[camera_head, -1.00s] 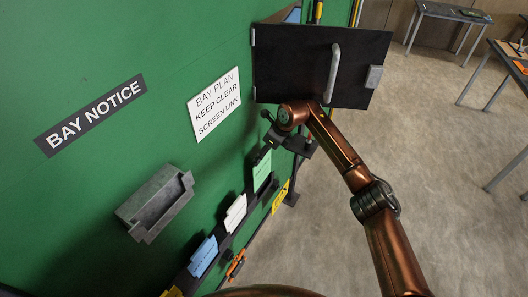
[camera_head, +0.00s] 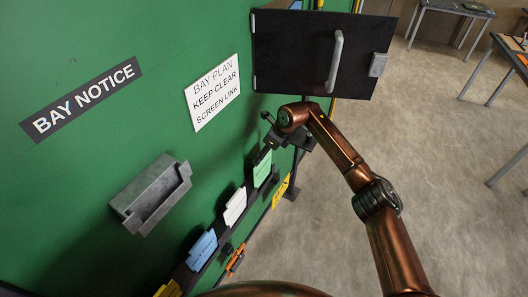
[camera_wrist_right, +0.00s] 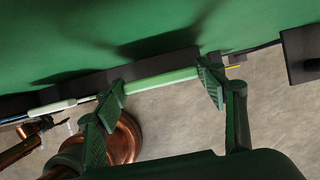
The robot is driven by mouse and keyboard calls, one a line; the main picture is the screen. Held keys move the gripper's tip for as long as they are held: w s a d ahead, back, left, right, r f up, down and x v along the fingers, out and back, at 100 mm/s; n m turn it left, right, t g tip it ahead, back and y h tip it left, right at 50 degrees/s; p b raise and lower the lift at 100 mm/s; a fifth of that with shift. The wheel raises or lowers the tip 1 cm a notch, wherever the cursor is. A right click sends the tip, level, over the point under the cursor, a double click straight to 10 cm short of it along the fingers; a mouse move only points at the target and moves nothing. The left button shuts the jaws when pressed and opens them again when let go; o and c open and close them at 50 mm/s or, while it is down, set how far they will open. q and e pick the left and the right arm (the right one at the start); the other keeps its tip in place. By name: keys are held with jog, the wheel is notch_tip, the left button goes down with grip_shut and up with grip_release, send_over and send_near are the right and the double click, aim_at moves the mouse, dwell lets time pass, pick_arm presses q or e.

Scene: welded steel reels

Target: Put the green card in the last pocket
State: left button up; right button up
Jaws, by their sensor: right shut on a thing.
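The green card (camera_head: 263,169) stands upright at the far right end of the black pocket rail (camera_head: 222,247) on the green wall. My right gripper (camera_head: 270,143) is shut on the card from above. In the right wrist view my right gripper (camera_wrist_right: 162,88) has a finger at each end of the green card (camera_wrist_right: 160,80), which shows edge-on close to the dark rail. The card's lower edge is hidden by the rail, so how deep it sits cannot be told.
A white card (camera_head: 235,207), a blue card (camera_head: 202,250) and a yellow card (camera_head: 168,290) stand along the rail. A grey metal tray (camera_head: 152,196) is on the wall. A black panel with a handle (camera_head: 322,54) juts out above my right gripper. Open floor lies to the right.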

aim_at(264, 160)
jog(key=shift+f+b, duration=0.7)
jog(key=shift+f, duration=0.65)
jog(key=shift+f+b, duration=0.35)
jog(key=shift+f, duration=0.3)
jog(key=o, duration=1.7)
jog(key=shift+c, duration=0.2)
